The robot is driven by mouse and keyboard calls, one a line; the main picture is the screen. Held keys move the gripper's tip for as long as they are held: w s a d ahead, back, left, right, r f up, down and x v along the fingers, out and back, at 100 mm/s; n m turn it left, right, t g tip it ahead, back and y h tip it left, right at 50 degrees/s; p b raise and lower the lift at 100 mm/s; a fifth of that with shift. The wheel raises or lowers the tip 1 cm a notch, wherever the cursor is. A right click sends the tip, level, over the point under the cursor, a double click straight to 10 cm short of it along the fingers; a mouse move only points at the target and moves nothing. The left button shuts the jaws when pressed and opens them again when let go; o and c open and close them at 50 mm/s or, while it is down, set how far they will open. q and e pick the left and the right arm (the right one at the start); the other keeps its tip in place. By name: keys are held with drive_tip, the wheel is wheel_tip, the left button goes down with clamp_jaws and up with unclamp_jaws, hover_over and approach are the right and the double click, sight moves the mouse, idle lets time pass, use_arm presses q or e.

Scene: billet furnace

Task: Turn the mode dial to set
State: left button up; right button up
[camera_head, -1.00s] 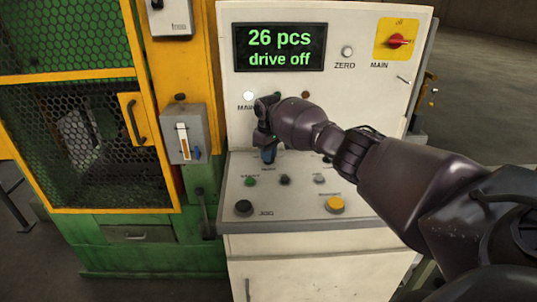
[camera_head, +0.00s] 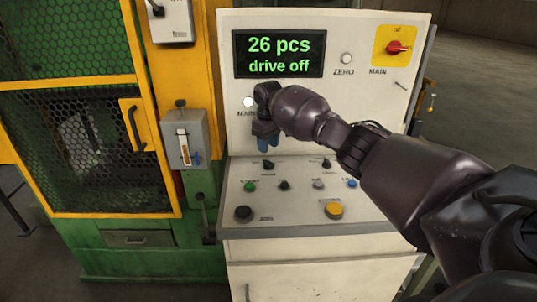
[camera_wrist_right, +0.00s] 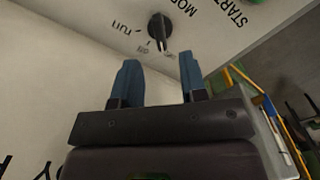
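The mode dial (camera_head: 267,164) is a small black knob on the sloped desk of the white control cabinet. In the right wrist view the dial (camera_wrist_right: 159,30) shows beyond the fingertips, with "run" and a second, blurred word printed beside it. I cannot tell surely which mark its pointer faces. My right gripper (camera_head: 267,143) hangs just above the dial in the head view, apart from it. In the right wrist view its two blue fingers (camera_wrist_right: 159,68) stand apart with nothing between them. My left gripper is in neither view.
A second black knob (camera_head: 326,163) is to the right. Below are a green button (camera_head: 249,187), a black knob (camera_head: 284,185), a black button (camera_head: 243,213) and a yellow button (camera_head: 335,210). The display (camera_head: 279,53) reads "26 pcs, drive off". A green and yellow caged machine stands left.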

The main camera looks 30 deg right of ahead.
sight(268, 161)
wheel_tip(268, 161, up, 5)
drive_tip(key=shift+f, duration=0.2)
drive_tip(key=shift+f, duration=0.1)
idle(0.5)
